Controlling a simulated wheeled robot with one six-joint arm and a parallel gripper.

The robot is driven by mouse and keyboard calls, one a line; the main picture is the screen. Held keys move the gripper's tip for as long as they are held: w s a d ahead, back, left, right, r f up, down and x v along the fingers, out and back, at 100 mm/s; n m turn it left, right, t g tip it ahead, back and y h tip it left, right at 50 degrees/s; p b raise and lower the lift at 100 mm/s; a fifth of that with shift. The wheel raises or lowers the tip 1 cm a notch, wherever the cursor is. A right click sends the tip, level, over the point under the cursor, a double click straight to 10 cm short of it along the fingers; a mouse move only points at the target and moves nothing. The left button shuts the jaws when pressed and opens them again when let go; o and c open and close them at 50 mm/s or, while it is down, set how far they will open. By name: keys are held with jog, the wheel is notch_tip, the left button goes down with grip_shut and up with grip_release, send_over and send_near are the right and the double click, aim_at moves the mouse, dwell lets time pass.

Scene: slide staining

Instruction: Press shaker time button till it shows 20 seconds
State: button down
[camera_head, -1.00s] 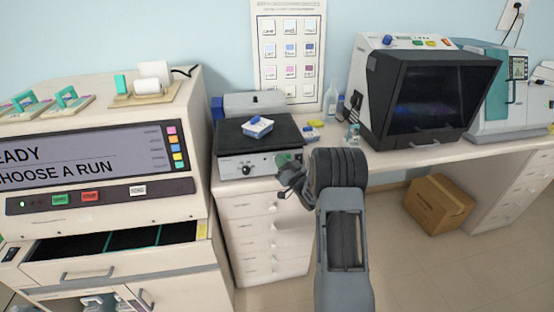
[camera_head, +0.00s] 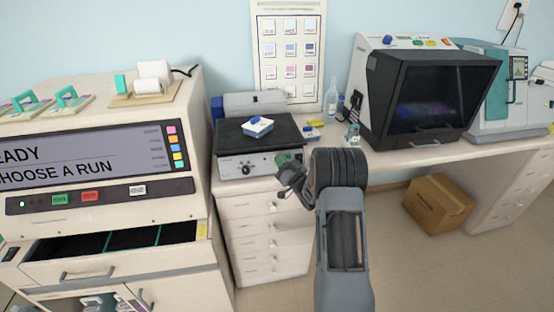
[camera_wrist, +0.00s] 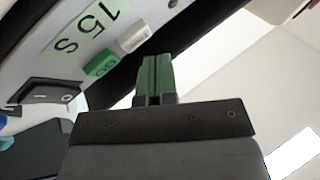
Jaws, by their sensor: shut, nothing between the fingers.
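The shaker (camera_head: 262,164) has a black top and a pale front panel with a dark knob. In the wrist view its panel (camera_wrist: 62,68) is tilted. The light green display (camera_wrist: 82,33) reads 15 S. Beside it are a white button (camera_wrist: 134,38) and a green button (camera_wrist: 101,63). My gripper (camera_wrist: 153,60) is shut and empty, its green fingertips close to the white button. I cannot tell if they touch it. In the head view my gripper (camera_head: 287,170) is at the right part of the shaker's front, hiding some of it.
A rocker switch (camera_wrist: 45,95) is on the panel. A large stainer (camera_head: 98,155) stands to the left. Small bottles (camera_head: 353,134) and a black-hooded machine (camera_head: 430,100) stand to the right.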

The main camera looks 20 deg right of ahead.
jog(key=shift+w+d+f+b, duration=0.15)
jog(key=shift+w+f+b, duration=0.15)
jog(key=shift+w+b, duration=0.55)
dwell(0.7)
jog(key=shift+s+r, duration=0.1)
jog(key=shift+s, duration=0.2)
jog(key=shift+s+r, duration=0.2)
jog(key=shift+s, duration=0.4)
jog(key=shift+s+a+r, duration=0.2)
jog(key=shift+s+r, duration=0.1)
jog(key=shift+s, duration=0.45)
jog(key=shift+s+a+r, duration=0.2)
jog(key=shift+s+r, duration=0.15)
jog(key=shift+s, duration=0.4)
jog(key=shift+s+a+r, duration=0.2)
jog(key=shift+s+r, duration=0.1)
jog(key=shift+s, duration=0.45)
